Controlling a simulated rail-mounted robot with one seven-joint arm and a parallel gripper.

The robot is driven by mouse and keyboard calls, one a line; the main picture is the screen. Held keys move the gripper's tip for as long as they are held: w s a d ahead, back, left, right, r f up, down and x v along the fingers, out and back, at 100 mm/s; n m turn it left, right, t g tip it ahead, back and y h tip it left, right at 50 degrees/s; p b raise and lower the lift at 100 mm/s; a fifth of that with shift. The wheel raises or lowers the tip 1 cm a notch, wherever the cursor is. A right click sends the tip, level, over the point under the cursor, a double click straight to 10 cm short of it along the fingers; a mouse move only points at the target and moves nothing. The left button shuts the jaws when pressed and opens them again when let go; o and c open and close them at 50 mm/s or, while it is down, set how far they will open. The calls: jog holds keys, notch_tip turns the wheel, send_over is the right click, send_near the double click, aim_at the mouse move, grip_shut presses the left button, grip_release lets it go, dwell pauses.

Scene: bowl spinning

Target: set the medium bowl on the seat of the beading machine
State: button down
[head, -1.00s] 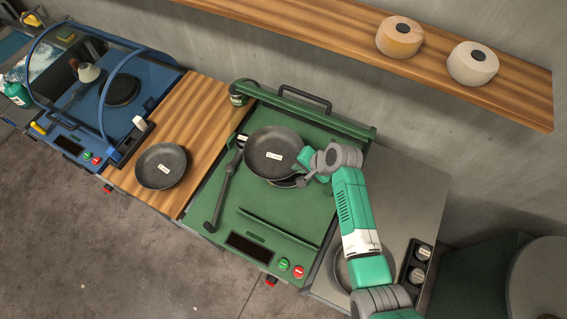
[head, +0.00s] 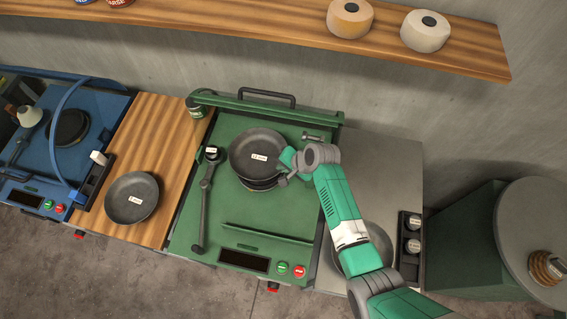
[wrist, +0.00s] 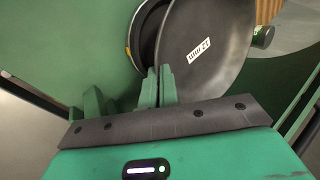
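The dark grey bowl labelled 12 mm (head: 254,146), which I take as the medium bowl, is over the green beading machine (head: 205,235). My gripper (head: 287,162) is at the bowl's right side. In the wrist view its fingers (wrist: 158,87) are close together at the rim of the bowl (wrist: 205,60), apparently pinching it. The bowl looks slightly tilted. Below it, the round dark seat (head: 262,186) shows only as a thin edge; it also shows in the wrist view (wrist: 147,35). The bowl hides most of the seat, so I cannot tell whether they touch.
A smaller bowl (head: 132,198) sits on the wooden table to the left. Another bowl (head: 347,262) lies on the grey table, partly under my arm. A blue machine (head: 75,170) stands far left. The green machine has a black lever (head: 205,200) left of the seat.

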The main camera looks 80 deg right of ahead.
notch_tip(320, 180, down, 5)
jog(key=b, duration=0.3)
jog(key=shift+f, duration=0.15)
dwell(0.5)
jog(key=c, duration=1.6)
grip_release()
jog(key=p+v, duration=0.1)
jog(key=v, duration=0.7)
